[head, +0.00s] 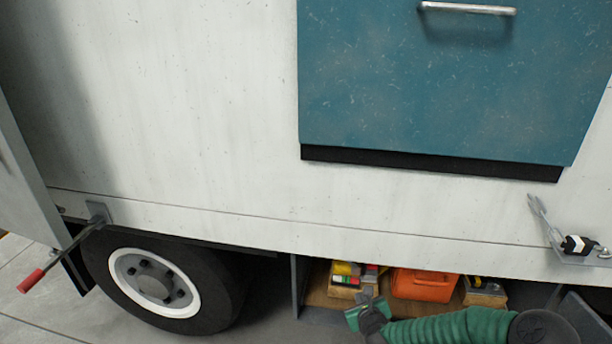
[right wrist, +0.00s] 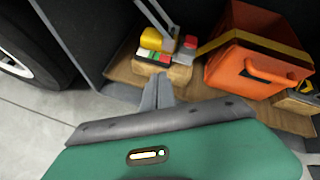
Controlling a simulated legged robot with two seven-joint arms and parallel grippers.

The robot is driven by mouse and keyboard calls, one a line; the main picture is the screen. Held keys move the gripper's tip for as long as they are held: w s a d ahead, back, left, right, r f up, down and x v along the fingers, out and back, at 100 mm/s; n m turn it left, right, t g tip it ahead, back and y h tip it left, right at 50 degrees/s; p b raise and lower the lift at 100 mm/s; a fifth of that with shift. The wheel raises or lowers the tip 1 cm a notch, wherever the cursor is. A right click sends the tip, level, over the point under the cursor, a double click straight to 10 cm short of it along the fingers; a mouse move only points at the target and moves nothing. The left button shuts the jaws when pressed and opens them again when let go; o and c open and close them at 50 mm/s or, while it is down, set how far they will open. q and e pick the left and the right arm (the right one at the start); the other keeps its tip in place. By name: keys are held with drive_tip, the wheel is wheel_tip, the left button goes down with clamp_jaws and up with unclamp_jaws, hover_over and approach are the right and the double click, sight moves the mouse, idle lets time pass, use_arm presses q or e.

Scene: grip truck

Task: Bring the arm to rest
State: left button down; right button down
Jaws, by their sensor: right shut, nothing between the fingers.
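My right arm, in a green sleeve, comes in from the lower right in the head view. My right gripper (head: 363,299) is at the bottom, in front of the open lower compartment of the truck. In the right wrist view its fingers (right wrist: 158,90) are together and empty, pointing toward the compartment's wooden floor. My left gripper and arm are not in view.
The compartment holds an orange case (head: 424,285) and small boxes of coloured items (head: 350,277). A wheel (head: 155,284) and a red-handled lever (head: 32,281) are at left. A teal panel (head: 450,85) with a handle is above; a metal latch (head: 560,238) is at right.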

drive_tip(key=s+a+r+n+g+y, duration=0.1)
drive_tip(key=s+a+n+g, duration=0.15)
drive_tip(key=s+n, duration=0.6)
drive_tip(key=s+a+r+n+g+y, duration=0.15)
drive_tip(key=s+a+n, duration=0.3)
drive_tip(key=n, duration=0.65)
drive_tip(key=s+d+r+n+g+h, duration=0.1)
drive_tip(key=s+d+r+n+g, duration=0.15)
drive_tip(key=s+n, duration=0.55)
drive_tip(key=s+d+r+n+g+h, duration=0.1)
drive_tip(key=s+d+r+n+g, duration=0.15)
drive_tip(key=s+n, duration=0.6)
wheel_tip(320, 180, up, 24)
drive_tip(key=s+m+p, duration=0.1)
drive_tip(key=m+p, duration=0.2)
drive_tip(key=p, duration=2.1)
drive_tip(key=shift+s+d, duration=0.25)
drive_tip(key=shift+s, duration=0.1)
drive_tip(key=shift+f, duration=0.15)
